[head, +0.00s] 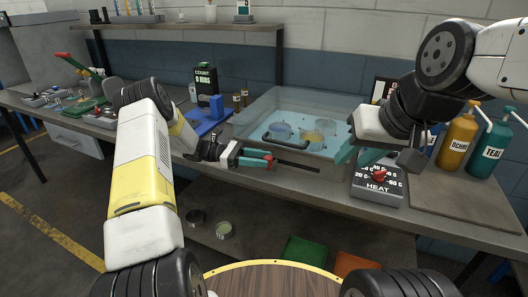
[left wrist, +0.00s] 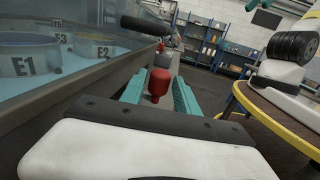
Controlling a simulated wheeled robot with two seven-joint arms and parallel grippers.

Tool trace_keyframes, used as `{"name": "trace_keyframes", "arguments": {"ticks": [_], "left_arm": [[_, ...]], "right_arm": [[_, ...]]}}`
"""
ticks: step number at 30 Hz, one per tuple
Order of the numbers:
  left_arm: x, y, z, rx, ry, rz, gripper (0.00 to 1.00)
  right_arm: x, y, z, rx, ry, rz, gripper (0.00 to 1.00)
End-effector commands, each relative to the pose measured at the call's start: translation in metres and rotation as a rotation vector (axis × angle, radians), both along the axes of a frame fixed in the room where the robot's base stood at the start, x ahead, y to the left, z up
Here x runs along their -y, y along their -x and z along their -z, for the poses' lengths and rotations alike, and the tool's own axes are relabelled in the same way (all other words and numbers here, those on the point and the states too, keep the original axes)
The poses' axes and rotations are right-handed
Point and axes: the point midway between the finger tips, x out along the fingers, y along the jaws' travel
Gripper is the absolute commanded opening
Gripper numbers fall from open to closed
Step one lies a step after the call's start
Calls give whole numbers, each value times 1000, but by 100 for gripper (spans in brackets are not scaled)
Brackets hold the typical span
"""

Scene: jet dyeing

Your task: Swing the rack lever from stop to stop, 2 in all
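The rack lever's red knob (head: 268,160) is at the front wall of the clear-sided bath tank (head: 245,117), at the left end of a dark slot (head: 298,168). My left gripper (head: 254,157) is at the knob. In the left wrist view the red knob (left wrist: 158,84) stands between the two teal fingers, with a gap showing on either side; the lever's shaft is mostly hidden. My right gripper (head: 358,156) is open and empty, above the heat control box (head: 378,187) and near the tank's right front corner.
A black bar handle (head: 288,146) stands out at the tank's front, close to my left gripper. Several cups sit in the water. A blue stand with a counter (head: 206,78) is left of the tank. Ochre (head: 457,134) and teal (head: 490,148) bottles stand at right.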

Motion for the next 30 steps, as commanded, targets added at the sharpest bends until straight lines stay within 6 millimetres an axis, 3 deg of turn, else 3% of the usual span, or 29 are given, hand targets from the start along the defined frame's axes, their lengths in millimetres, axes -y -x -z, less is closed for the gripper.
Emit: {"name": "trace_keyframes", "arguments": {"ticks": [7, 19, 30], "left_arm": [[-10, -2, 1, 0, -2, -3, 37], [-70, -13, 1, 1, -1, -3, 37], [-77, -14, 0, -1, 0, 0, 37]], "right_arm": [[0, 0, 0, 0, 0, 0, 35], [0, 0, 0, 0, 0, 0, 35], [0, 0, 0, 0, 0, 0, 35]]}}
